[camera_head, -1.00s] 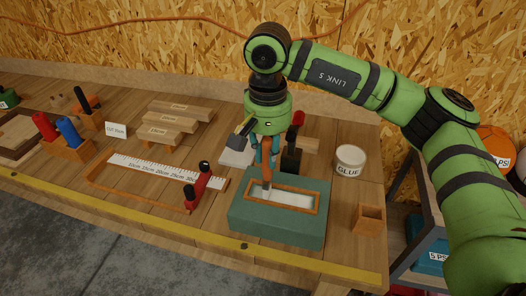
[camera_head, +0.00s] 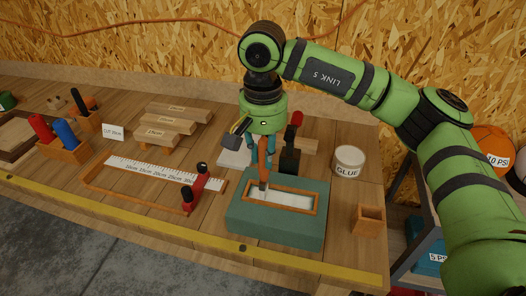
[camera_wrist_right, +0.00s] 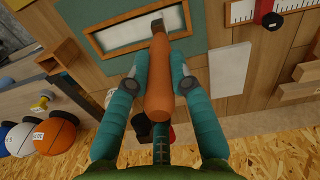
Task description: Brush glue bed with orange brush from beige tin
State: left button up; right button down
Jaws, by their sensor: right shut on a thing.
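The orange brush (camera_head: 264,172) is in my right gripper (camera_head: 262,158), which is shut on its handle; the brush also shows in the wrist view (camera_wrist_right: 160,85). It is near upright, with its dark bristle end down at the left part of the glue bed (camera_head: 282,198), a pale strip in an orange frame on a green block. Whether the bristles touch the strip I cannot tell. The beige-white tin labelled GLUE (camera_head: 348,161) stands on the bench to the right, behind the green block. My left gripper is not in view.
An empty wooden holder (camera_head: 368,220) stands right of the block. A ruler strip (camera_head: 150,170) with a red clamp-like piece (camera_head: 195,187) lies left. A black tool with a red top (camera_head: 291,145) stands close behind the gripper. Stacked planks (camera_head: 172,128) lie further back.

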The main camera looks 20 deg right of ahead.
jog(key=shift+w+a, duration=0.3)
jog(key=shift+a, duration=0.15)
jog(key=shift+s+d+b, duration=0.2)
jog(key=shift+d+b, duration=0.1)
jog(key=shift+d, duration=0.1)
jog(key=shift+s+d, duration=0.1)
jog(key=shift+d, duration=0.05)
jog(key=shift+r+p, duration=2.55)
jog(key=shift+r, duration=1.55)
jog(key=shift+f, duration=0.1)
